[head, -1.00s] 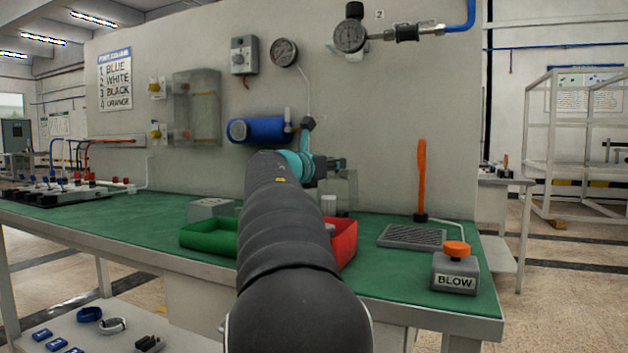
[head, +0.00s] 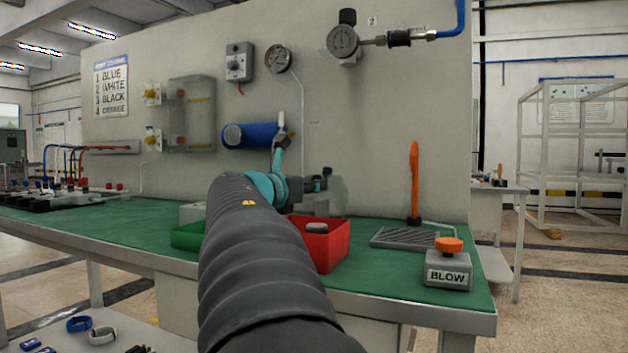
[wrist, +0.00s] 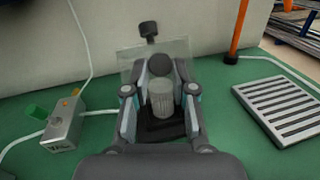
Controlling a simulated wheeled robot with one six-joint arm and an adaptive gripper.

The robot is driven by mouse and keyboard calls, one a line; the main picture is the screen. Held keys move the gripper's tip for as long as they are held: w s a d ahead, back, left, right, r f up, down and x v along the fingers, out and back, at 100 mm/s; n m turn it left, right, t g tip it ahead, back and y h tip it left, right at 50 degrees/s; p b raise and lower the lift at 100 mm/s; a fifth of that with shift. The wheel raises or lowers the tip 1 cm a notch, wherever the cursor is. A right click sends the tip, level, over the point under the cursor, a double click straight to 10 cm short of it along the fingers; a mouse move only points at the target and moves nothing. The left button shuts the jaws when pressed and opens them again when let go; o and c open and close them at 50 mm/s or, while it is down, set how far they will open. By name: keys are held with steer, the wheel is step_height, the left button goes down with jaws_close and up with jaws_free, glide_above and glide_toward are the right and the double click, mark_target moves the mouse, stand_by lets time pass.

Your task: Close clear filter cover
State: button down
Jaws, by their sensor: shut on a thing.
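The clear filter cover (wrist: 180,47) is a see-through panel behind my fingers in the wrist view. In the head view it shows as a pale, tilted-looking pane (head: 337,194) beside my gripper (head: 318,186). In the wrist view, my gripper (wrist: 160,72) has its fingers on both sides of a dark round knob (wrist: 160,65) in front of the pane and is shut on it. A grey ribbed filter cylinder (wrist: 160,100) stands on a dark base (wrist: 160,130) below the knob, between the fingers. The cover's hinge cannot be made out.
A red bin (head: 327,252) and a green bin (head: 187,236) stand on the green bench near my arm. A grey grille (head: 405,237), an orange wand (head: 414,180) and the BLOW box (head: 447,265) are to the right. A blue cylinder (head: 250,135) hangs on the wall behind.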

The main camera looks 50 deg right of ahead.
steer(key=shift+s+a+f, duration=0.15)
steer(key=shift+f, duration=0.55)
steer(key=c, duration=1)
jaws_free()
steer(key=shift+a+r, duration=0.15)
steer(key=shift+a, duration=0.4)
steer(key=a, duration=1.1)
